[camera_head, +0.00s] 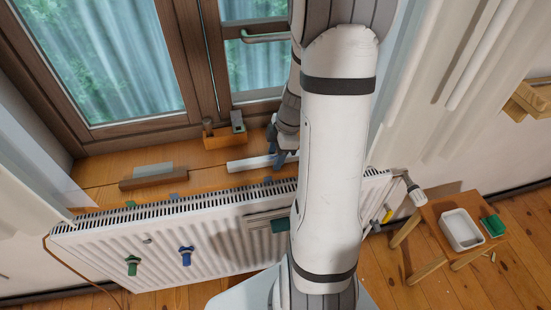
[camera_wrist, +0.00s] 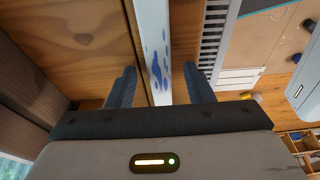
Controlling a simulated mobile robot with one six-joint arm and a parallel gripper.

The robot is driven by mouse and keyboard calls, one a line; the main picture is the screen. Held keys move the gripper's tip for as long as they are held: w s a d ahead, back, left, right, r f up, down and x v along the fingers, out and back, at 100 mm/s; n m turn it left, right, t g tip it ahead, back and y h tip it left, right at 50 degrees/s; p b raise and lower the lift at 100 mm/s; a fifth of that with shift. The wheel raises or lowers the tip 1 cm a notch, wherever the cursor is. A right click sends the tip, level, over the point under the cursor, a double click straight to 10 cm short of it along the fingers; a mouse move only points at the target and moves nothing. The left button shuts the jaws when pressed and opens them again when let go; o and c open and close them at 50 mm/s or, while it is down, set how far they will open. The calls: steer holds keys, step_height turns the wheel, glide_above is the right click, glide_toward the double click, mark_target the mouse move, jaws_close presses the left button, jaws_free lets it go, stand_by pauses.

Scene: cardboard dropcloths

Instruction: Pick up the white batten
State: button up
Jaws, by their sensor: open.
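The white batten (camera_head: 250,163) lies on the wooden window sill above the radiator in the head view, its right part hidden behind my arm and gripper. In the wrist view the batten (camera_wrist: 153,50) is a long white strip with blue paint spots. It runs down the picture between the two blue-grey fingers. My gripper (camera_wrist: 160,87) is open, one finger on each side of the batten, with a gap on both sides. In the head view my gripper (camera_head: 279,160) is at the batten, partly hidden by my arm.
The white radiator (camera_head: 210,235) stands just below the sill, with green and blue clips (camera_head: 186,255) on it. A wooden block with a grey piece (camera_head: 150,180) lies left on the sill. A small wooden box (camera_head: 225,136) stands behind the batten. A stool (camera_head: 430,215) carries a white tray (camera_head: 445,238).

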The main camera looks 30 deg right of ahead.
steer(key=shift+c, duration=0.6)
jaws_close()
